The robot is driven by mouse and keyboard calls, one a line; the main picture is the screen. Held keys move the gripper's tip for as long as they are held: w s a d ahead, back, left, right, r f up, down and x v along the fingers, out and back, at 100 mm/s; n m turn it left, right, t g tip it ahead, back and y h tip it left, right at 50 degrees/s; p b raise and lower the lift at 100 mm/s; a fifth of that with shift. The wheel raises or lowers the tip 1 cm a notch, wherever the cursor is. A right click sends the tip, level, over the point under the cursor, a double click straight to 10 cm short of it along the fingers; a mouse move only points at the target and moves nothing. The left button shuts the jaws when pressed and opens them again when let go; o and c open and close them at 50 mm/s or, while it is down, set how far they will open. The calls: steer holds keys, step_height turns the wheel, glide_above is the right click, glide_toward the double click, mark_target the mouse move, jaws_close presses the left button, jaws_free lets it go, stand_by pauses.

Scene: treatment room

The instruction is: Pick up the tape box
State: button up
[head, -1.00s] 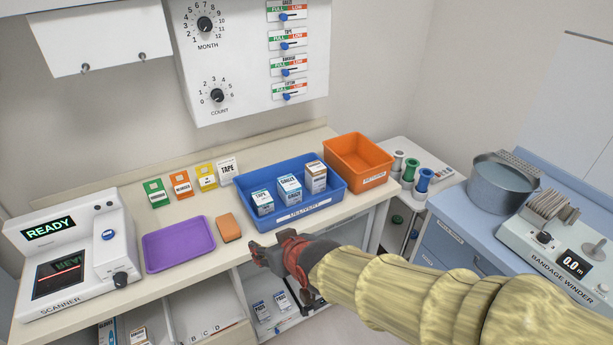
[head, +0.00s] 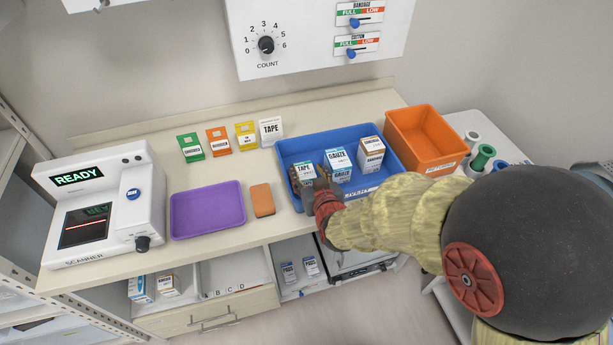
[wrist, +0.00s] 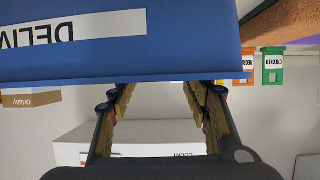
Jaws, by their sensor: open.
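The tape box is hidden there.
The gauze box (head: 339,163) stands just right of the tape box, with another carton (head: 370,152) beyond it. An orange bin (head: 424,142) stands right of the tray. An orange sponge (head: 262,200) and purple tray (head: 208,210) lie left. Upright cards (head: 219,141) stand behind.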

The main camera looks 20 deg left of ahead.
mark_target(303, 167)
steer(key=shift+x, duration=0.75)
steer(key=b+x, duration=0.1)
steer(key=x, duration=0.1)
steer(key=f+b+x, duration=0.1)
steer(key=x, duration=0.1)
steer(key=shift+a, duration=0.1)
steer(key=shift+w+a+f, duration=0.1)
steer(key=shift+w+a, duration=0.1)
steer(key=shift+w, duration=0.2)
steer(key=c, duration=0.3)
steer(key=c, duration=0.6)
